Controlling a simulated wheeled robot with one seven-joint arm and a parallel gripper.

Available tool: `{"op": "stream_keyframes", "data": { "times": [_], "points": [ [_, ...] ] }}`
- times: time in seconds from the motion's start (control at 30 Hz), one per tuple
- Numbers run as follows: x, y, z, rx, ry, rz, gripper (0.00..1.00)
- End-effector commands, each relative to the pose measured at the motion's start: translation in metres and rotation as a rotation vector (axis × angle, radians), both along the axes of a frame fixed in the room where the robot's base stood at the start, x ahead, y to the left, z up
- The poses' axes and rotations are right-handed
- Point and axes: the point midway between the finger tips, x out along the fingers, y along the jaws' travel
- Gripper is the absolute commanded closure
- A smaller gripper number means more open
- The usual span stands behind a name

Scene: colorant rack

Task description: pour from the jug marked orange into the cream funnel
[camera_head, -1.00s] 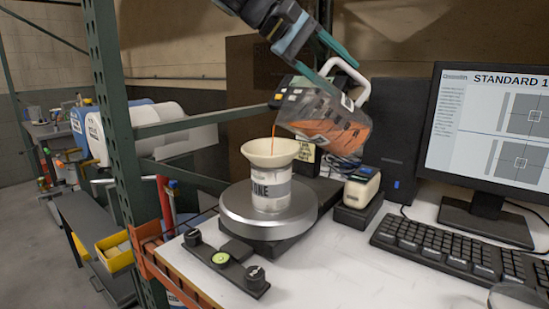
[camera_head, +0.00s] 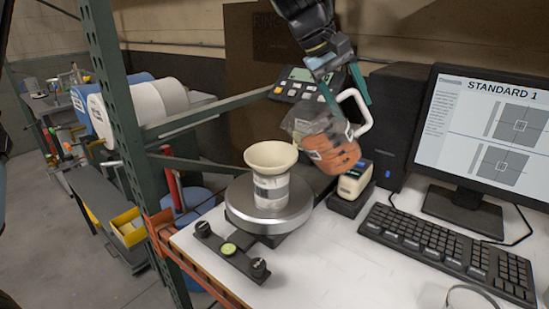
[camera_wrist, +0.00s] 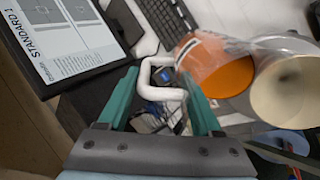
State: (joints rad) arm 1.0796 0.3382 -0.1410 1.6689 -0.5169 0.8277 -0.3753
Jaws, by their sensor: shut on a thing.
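The jug (camera_head: 335,150) is clear, with orange liquid inside and a white handle (camera_head: 362,110). It hangs in the air right of the cream funnel (camera_head: 272,155), tilted with its mouth to the upper left. No stream shows between them. The funnel sits on a labelled white can (camera_head: 271,192) on the round metal scale plate (camera_head: 300,205). My gripper (camera_head: 347,100) is shut on the jug's handle. In the wrist view, the teal fingers (camera_wrist: 162,105) flank the handle (camera_wrist: 158,75), and the jug (camera_wrist: 222,75) overlaps the funnel (camera_wrist: 285,90).
A barcode-style handheld device (camera_head: 354,182) stands right of the scale. A keyboard (camera_head: 445,255) and monitor (camera_head: 485,140) fill the right side. A control bar (camera_head: 232,248) lies in front of the scale. A green rack post (camera_head: 112,110) stands at the left.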

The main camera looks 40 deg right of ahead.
Motion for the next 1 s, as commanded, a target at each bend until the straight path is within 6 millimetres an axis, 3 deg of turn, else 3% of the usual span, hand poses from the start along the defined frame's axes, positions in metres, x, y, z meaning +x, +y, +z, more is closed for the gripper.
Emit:
{"op": "stream_keyframes", "data": {
  "times": [0.33,0.8,1.0],
  "points": [
    [-0.017,-0.029,-0.033,0.193,-0.114,-0.001,1.00],
    [-0.025,-0.044,-0.092,0.355,-0.200,0.002,1.00],
    [-0.029,-0.050,-0.107,0.448,-0.249,0.003,1.00]
  ]
}}
